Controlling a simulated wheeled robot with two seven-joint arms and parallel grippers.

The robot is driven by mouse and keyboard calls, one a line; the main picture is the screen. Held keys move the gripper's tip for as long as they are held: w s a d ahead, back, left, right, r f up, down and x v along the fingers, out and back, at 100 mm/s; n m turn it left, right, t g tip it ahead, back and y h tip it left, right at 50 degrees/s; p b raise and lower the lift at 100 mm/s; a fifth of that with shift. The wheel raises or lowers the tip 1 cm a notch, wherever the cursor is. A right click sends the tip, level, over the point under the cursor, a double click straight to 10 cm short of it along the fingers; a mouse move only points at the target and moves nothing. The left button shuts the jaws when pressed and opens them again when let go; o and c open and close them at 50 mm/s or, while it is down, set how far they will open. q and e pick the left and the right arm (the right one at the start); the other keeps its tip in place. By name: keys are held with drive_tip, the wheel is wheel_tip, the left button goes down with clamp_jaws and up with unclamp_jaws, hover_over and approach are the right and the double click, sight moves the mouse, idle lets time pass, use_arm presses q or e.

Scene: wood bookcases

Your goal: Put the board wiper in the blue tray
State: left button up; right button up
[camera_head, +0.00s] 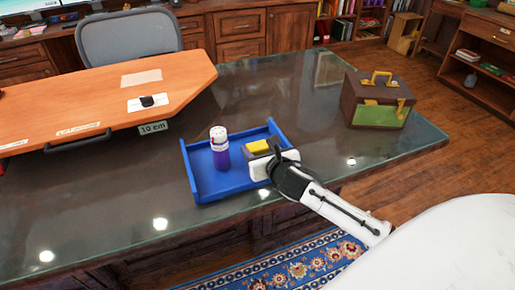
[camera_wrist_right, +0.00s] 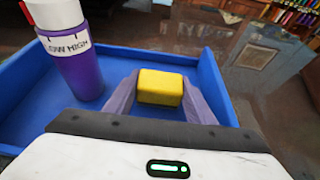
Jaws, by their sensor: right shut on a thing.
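The blue tray (camera_head: 205,186) lies on the glass-topped table. The yellow board wiper (camera_head: 257,147) is in my right gripper (camera_head: 262,156), over the right part of the tray. In the right wrist view the wiper (camera_wrist_right: 160,87) sits between the two fingers of the right gripper (camera_wrist_right: 160,97), with the tray's floor and blue walls (camera_wrist_right: 215,85) around it. Whether the wiper touches the tray floor I cannot tell. My left gripper is not in view.
A purple and white bottle (camera_head: 220,150) stands upright in the tray, left of the wiper. An orange board (camera_head: 110,95) lies on the table at left. A brown and green box (camera_head: 377,100) stands at right. The glass table top (camera_head: 290,95) is clear behind the tray.

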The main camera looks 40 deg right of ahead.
drive_tip(key=o, duration=1)
drive_tip(key=shift+f, duration=0.1)
drive_tip(key=shift+r, duration=0.2)
drive_tip(key=p+v, duration=0.1)
drive_tip(key=v, duration=1.1)
